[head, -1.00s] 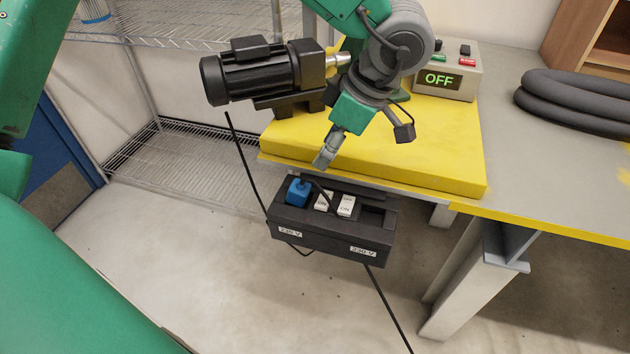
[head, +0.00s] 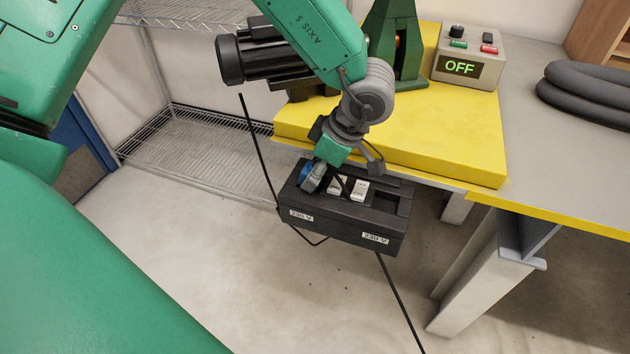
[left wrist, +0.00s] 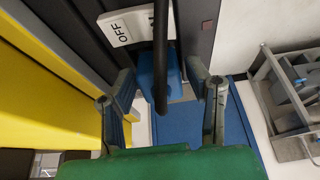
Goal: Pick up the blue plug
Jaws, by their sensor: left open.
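The blue plug (head: 305,173) sits at the left end of the black socket box (head: 345,218), which hangs at the table's front edge. My left gripper (head: 312,184) is over that end of the box and hides most of the plug. In the left wrist view my left gripper (left wrist: 163,78) is open. The plug (left wrist: 147,76) shows between its two fingers, nearer the left one, with the black cable in front of it. I cannot tell whether a finger touches the plug. My right gripper is not in view.
White switches (head: 359,190) sit on the box beside the plug; one (left wrist: 127,25) reads OFF. A black cable (head: 256,150) runs past the box. A yellow slab (head: 440,135), a black motor (head: 260,55) and a control box (head: 468,60) reading OFF are behind.

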